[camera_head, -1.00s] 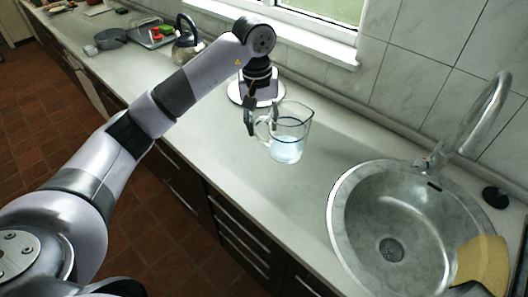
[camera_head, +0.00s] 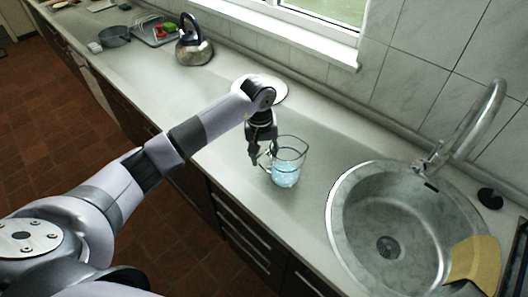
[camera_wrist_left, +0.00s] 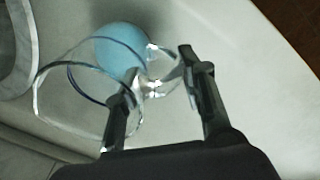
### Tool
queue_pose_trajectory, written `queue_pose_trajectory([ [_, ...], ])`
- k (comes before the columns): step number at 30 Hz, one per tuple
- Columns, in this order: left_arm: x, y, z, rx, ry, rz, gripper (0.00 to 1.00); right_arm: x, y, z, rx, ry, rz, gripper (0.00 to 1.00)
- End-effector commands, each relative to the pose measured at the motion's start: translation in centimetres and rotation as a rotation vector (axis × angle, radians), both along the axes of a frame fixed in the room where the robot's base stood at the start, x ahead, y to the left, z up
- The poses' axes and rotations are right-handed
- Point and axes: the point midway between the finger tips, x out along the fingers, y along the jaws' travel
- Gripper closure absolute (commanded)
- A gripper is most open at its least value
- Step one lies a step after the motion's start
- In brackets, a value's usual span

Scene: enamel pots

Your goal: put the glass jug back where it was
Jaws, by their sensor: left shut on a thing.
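The clear glass jug (camera_head: 287,168) has blue-tinted water in it and is roughly upright over the counter, left of the sink. I cannot tell whether its base touches the counter. My left gripper (camera_head: 260,157) is at its handle, on the jug's left side. In the left wrist view the jug (camera_wrist_left: 112,52) shows from above, and the fingers of my left gripper (camera_wrist_left: 158,66) stand either side of the clear handle, shut on it. The handle is partly hidden by the fingers. My right gripper is not in view.
The round metal sink (camera_head: 338,215) with its faucet (camera_head: 492,110) is to the right. A yellow cloth (camera_head: 474,264) lies at its edge. A white round plate (camera_head: 275,88) lies behind my left arm. A kettle (camera_head: 195,50) stands farther left. Counter (camera_head: 315,135) around the jug is clear.

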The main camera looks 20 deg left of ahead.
Motion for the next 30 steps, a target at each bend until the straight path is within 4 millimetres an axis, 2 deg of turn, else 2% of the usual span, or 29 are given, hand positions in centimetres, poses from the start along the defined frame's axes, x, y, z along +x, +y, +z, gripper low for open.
queue_pose_trajectory([
  [6, 0.1, 0.0, -0.3, -0.002, -0.003, 0.0, 1.0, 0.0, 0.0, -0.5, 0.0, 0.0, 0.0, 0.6],
  [7, 0.0, 0.0, -0.3, 0.0, 0.001, 0.0, 0.61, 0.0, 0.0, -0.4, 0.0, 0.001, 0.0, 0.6],
  [15, 0.0, 0.0, -0.3, 0.0, 0.001, 0.0, 0.43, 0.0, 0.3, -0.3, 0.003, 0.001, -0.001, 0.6],
  [27, 0.0, 0.0, 0.3, 0.0, 0.001, 0.0, 0.42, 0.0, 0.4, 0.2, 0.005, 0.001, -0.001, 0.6],
  [30, 0.1, 0.1, 1.4, 0.001, -0.005, -0.001, 0.42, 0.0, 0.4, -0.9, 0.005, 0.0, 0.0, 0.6],
])
